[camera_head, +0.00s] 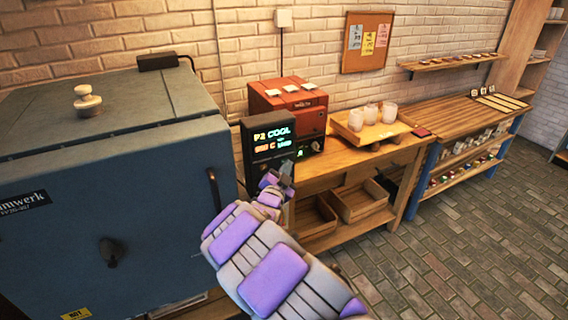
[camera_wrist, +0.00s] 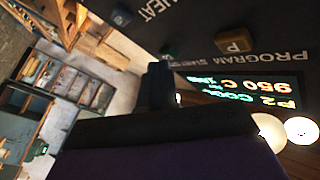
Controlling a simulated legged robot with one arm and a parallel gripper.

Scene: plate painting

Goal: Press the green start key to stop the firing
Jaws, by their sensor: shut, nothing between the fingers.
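The dark controller (camera_head: 256,143) stands at the kiln's right side in the head view. Its lit display (camera_wrist: 240,92) reads P2 COOL and 950 C. In the wrist view its face is upside down. A dark greenish key (camera_wrist: 173,48) sits beside small lettering that looks like START/STOP. A tan P key (camera_wrist: 234,41) is by the word PROGRAM, and a dark blue key (camera_wrist: 122,17) is by HEAT. My gripper (camera_head: 271,182) is shut and empty, in front of the controller's lower part, hiding the keys there. In the wrist view its dark tip is just below the greenish key; contact cannot be told.
The large blue kiln (camera_head: 100,180) fills the left, with a handle on its near right edge. A red box-like unit (camera_head: 290,105) and a wooden tray (camera_head: 350,130) with white cups stand on the wooden bench behind. Shelves are further right; the brick floor at right is clear.

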